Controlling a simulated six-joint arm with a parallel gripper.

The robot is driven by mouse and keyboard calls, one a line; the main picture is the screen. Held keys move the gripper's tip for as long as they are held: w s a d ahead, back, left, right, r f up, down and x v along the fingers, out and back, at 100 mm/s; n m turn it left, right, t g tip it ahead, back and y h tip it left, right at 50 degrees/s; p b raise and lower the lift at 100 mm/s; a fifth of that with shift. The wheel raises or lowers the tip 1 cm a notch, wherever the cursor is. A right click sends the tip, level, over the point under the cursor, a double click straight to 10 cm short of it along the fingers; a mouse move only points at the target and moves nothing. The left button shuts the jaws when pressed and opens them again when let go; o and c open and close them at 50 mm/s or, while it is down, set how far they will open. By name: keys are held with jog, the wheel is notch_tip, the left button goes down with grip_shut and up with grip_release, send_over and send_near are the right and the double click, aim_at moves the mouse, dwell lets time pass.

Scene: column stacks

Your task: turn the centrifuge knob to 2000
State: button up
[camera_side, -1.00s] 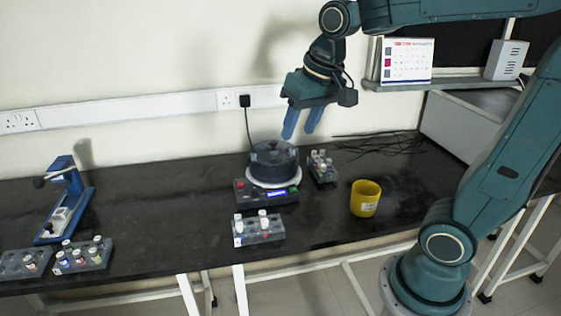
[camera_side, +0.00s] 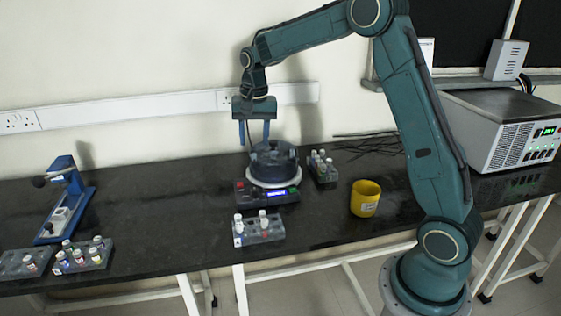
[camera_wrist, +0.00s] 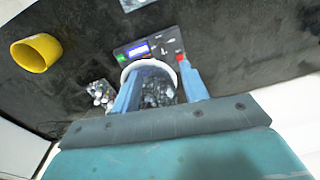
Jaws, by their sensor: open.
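The centrifuge (camera_side: 273,166) stands on the black bench, a round dark drum with a white ring on a dark base. Its front panel (camera_side: 268,193) has a lit blue display and a red button, and it also shows in the wrist view (camera_wrist: 148,50). I cannot make out the knob or the number on the display. My gripper (camera_side: 255,142) is open and empty, pointing down at the back left of the drum. In the wrist view the blue fingers (camera_wrist: 158,90) stand apart, on either side of the drum in the picture. Contact cannot be told.
A tube rack (camera_side: 258,232) stands in front of the centrifuge, another (camera_side: 321,168) to its right. A yellow cup (camera_side: 365,198) stands further right. A blue device (camera_side: 66,196) and more racks (camera_side: 84,256) are at the left. A grey box (camera_side: 503,127) is at the right.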

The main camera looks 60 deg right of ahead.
jog(key=m, duration=0.2)
send_over(255, 189)
notch_tip(255, 189, down, 6)
jog(key=shift+w+d+g, duration=0.1)
jog(key=shift+g, duration=0.3)
jog(key=shift+f, duration=0.15)
notch_tip(255, 189, down, 14)
jog(key=shift+r, duration=0.25)
grip_shut()
